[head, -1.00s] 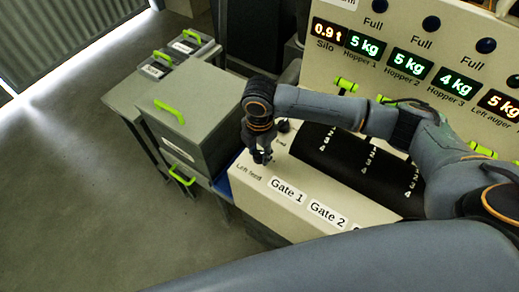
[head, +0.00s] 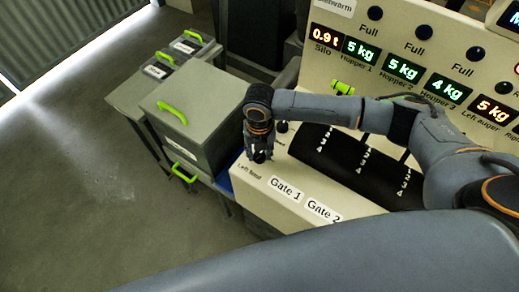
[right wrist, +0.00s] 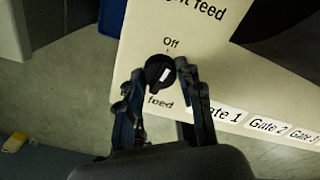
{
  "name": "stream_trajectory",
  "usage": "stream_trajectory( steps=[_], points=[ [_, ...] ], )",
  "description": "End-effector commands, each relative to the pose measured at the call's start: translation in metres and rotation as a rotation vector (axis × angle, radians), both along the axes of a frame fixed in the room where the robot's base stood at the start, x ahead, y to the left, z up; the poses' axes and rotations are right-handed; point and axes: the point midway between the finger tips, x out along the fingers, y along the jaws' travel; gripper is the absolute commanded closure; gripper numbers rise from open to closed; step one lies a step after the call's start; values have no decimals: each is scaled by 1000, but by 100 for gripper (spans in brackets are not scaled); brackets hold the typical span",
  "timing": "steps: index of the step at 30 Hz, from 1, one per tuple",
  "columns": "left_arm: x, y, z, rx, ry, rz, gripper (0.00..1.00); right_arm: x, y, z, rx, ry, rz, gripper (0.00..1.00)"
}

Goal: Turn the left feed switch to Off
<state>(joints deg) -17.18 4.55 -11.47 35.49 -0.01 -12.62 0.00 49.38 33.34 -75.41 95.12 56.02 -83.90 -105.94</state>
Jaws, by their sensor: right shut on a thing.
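The left feed switch (right wrist: 158,69) is a round black knob with a white mark on the cream panel (right wrist: 210,60). The word "Off" is printed just above it in the right wrist view, and its "feed" label shows partly below. In the head view the right gripper (head: 260,155) points down above the "Left feed" label and mostly hides the switch. My left gripper is not in view.
Another black knob (head: 282,127) stands just behind the gripper. Gate labels (head: 285,188) and black gate slots (head: 345,165) lie to the right. A grey box (head: 190,125) with green handles stands left of the panel. Lit displays (head: 405,69) are behind.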

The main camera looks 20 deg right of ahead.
Motion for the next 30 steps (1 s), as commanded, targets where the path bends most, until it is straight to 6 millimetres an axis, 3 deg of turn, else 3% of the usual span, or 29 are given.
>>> stream_trajectory(
  steps=[10, 26, 27, 30],
  points=[
    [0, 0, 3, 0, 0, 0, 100, -1, 0, 0, 1, 3, 132, 95],
    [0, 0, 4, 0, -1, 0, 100, -1, 0, -1, 0, 2, 154, 95],
    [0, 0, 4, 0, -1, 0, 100, -1, 0, -1, 0, 2, 154, 55],
    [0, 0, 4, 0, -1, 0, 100, -1, 0, -1, 0, 2, 153, 40]
  ],
)
